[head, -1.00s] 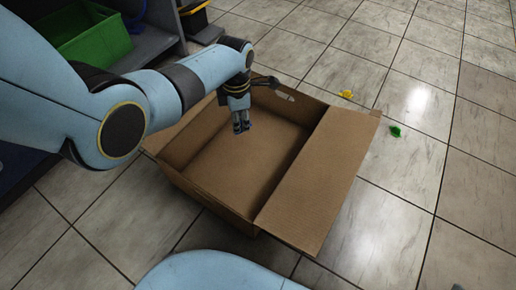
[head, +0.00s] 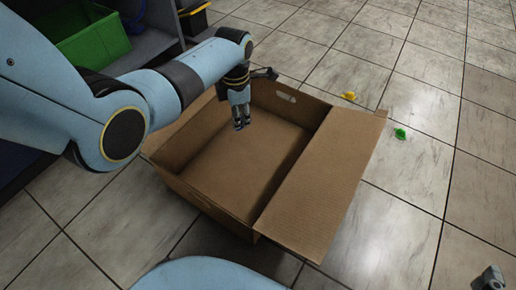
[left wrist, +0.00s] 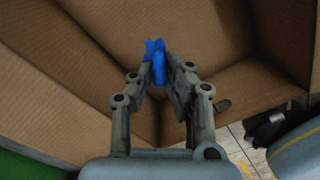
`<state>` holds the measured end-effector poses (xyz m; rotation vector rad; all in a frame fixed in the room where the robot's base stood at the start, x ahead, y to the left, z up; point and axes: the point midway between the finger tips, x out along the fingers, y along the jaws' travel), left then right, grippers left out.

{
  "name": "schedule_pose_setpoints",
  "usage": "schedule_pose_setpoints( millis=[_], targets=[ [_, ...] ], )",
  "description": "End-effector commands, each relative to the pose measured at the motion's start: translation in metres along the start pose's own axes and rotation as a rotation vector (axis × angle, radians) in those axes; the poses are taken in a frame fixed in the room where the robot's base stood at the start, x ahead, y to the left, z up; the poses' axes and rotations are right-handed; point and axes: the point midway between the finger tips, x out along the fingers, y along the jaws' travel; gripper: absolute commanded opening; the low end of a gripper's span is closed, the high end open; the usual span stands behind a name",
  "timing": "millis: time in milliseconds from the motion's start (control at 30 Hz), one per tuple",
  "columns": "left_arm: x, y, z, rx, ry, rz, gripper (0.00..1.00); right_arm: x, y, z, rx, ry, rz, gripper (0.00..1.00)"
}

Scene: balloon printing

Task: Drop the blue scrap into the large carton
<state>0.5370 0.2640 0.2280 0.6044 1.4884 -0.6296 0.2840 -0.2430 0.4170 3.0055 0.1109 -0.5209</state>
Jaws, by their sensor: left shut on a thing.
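The large carton (head: 316,190) is an open brown cardboard box on the floor, its right flap folded outward. My left gripper (head: 241,126) hangs pointing down over the carton's opening, towards its far left part. In the left wrist view the left gripper (left wrist: 162,75) is shut on the blue scrap (left wrist: 157,60), a small bright blue crumpled piece between the fingertips. Carton walls (left wrist: 90,85) surround it there. The scrap is too small to make out in the head view. Part of my right gripper (head: 489,279) shows at the bottom right corner; its jaws are unclear.
A yellow scrap (head: 349,96) and a green scrap (head: 400,134) lie on the tiled floor right of the carton. A green bin (head: 92,42) stands on a grey shelf at the upper left. The floor at the right is otherwise open.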

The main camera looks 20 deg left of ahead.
Motion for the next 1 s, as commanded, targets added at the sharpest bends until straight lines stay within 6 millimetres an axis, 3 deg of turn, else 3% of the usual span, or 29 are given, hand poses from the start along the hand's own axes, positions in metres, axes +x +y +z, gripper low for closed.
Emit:
schedule_pose_setpoints(
  millis=[600, 1000],
  targets=[
    [0.018, 0.0, 0.0, 0.0, 0.001, 0.0, 0.03, 0.02, 0.001, -0.092, -0.035, 0.377, -0.002, 0.4],
    [0.02, 0.0, 0.0, 0.0, 0.0, 0.0, 0.03, 0.019, 0.001, -0.11, -0.042, 0.448, -0.003, 0.4]
  ],
)
